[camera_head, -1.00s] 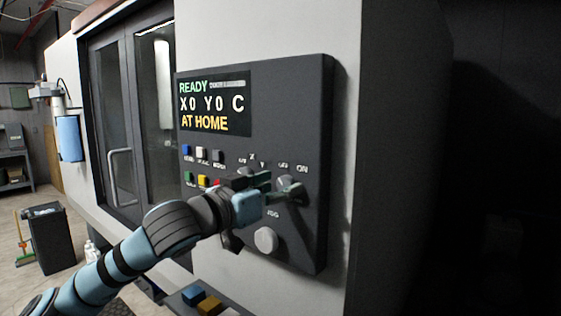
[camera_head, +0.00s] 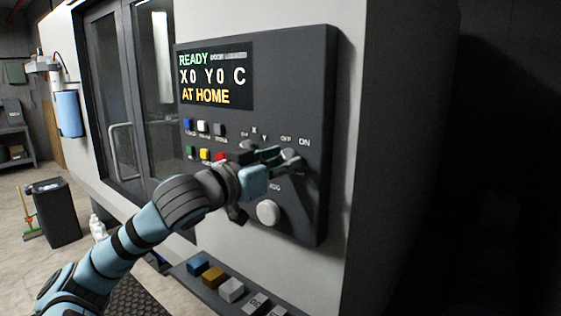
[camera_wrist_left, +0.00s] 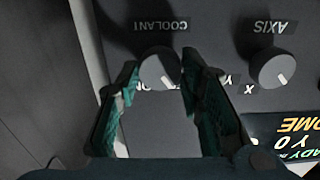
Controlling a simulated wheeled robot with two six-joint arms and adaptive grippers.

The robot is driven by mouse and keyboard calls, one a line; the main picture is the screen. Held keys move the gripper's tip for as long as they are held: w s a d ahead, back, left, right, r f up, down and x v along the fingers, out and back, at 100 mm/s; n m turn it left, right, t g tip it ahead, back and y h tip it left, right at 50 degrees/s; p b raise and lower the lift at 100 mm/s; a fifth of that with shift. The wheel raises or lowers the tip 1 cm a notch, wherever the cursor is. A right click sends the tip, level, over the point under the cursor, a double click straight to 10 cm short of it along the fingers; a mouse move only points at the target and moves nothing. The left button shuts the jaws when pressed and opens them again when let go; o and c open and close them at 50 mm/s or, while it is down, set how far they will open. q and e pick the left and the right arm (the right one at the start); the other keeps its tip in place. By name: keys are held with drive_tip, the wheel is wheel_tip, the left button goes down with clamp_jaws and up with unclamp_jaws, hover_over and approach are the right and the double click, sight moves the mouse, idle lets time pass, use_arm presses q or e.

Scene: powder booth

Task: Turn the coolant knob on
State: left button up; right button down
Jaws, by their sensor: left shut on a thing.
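The coolant knob (camera_head: 291,160) is a round grey knob on the right of the dark control panel (camera_head: 315,95), below the OFF and ON labels. My left gripper (camera_head: 284,156) reaches it from the left and is shut on it. In the left wrist view the picture is upside down, and the knob (camera_wrist_left: 157,68) sits between the two green fingertips (camera_wrist_left: 158,76) under the COOLANT label. Its white mark points to the lower right of that view, toward the OFF side. The fingers partly hide the lettering. My right gripper is not in view.
The axis knob (camera_wrist_left: 277,71) is beside the coolant knob. A large jog knob (camera_head: 268,213) is below my gripper. Coloured buttons (camera_head: 205,155) are to the left. A ledge with blocks (camera_head: 213,276) juts out below the panel.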

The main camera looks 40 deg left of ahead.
use_arm(q)
drive_tip(key=m+p, duration=0.1)
drive_tip(key=m, duration=0.2)
drive_tip(key=m+p, duration=0.1)
drive_tip(key=m, duration=0.2)
drive_tip(key=shift+m, duration=0.4)
drive_tip(key=m+p, duration=0.1)
drive_tip(key=m, duration=0.3)
drive_tip(key=shift+m+p, duration=0.35)
drive_tip(key=shift+m, duration=1.05)
drive_tip(key=shift+r, duration=0.1)
drive_tip(key=o, duration=1.1)
drive_tip(key=shift+w, duration=0.1)
drive_tip(key=shift+o, duration=0.3)
drive_tip(key=shift+w, duration=0.2)
